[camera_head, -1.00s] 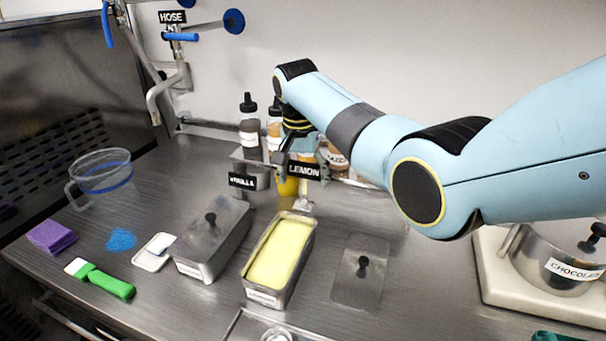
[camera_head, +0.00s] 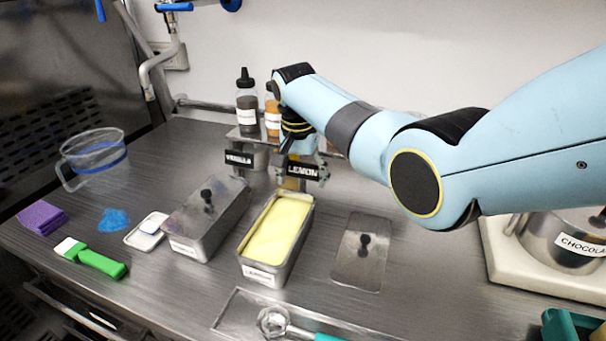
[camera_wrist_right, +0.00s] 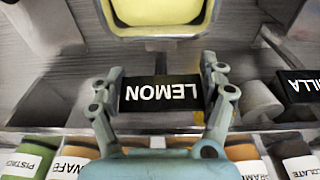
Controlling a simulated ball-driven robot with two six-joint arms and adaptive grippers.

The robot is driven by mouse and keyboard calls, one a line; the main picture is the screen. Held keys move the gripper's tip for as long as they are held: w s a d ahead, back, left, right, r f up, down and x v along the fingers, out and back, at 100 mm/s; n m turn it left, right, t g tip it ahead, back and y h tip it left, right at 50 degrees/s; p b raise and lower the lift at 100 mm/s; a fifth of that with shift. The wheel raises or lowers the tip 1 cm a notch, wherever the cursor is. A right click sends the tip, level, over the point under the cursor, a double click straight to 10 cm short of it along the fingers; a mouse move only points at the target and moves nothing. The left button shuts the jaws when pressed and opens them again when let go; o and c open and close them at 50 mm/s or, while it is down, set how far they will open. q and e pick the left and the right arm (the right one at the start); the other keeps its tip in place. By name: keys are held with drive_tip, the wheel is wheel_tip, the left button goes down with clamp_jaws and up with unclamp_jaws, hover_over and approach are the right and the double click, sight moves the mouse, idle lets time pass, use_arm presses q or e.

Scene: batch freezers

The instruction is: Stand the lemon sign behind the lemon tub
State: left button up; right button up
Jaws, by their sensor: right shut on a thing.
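My right gripper (camera_head: 303,161) is shut on the lemon sign (camera_head: 303,171), a small black plate with white letters. The wrist view shows the sign (camera_wrist_right: 150,93) between the two fingers of the right gripper (camera_wrist_right: 160,84). In the head view the sign is just beyond the far end of the lemon tub (camera_head: 262,277), an open metal tub of pale yellow ice cream. The tub's rim (camera_wrist_right: 157,33) also shows in the wrist view, apart from the sign. Whether the sign touches the counter cannot be told. My left gripper is out of view.
The vanilla sign (camera_head: 239,159) stands just left of the held sign, behind a lidded tub (camera_head: 188,246). Bottles (camera_head: 247,115) stand on a rack at the wall. A loose lid (camera_head: 351,268) lies right of the lemon tub. A clear jug (camera_head: 98,165) stands far left.

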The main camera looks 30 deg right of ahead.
drive_tip(key=o, duration=1.6)
wheel_tip(320, 180, up, 7)
drive_tip(key=p, duration=0.7)
drive_tip(key=shift+p, duration=0.35)
drive_tip(key=shift+r+p, duration=0.65)
drive_tip(key=shift+r, duration=0.4)
drive_tip(key=shift+f, duration=0.1)
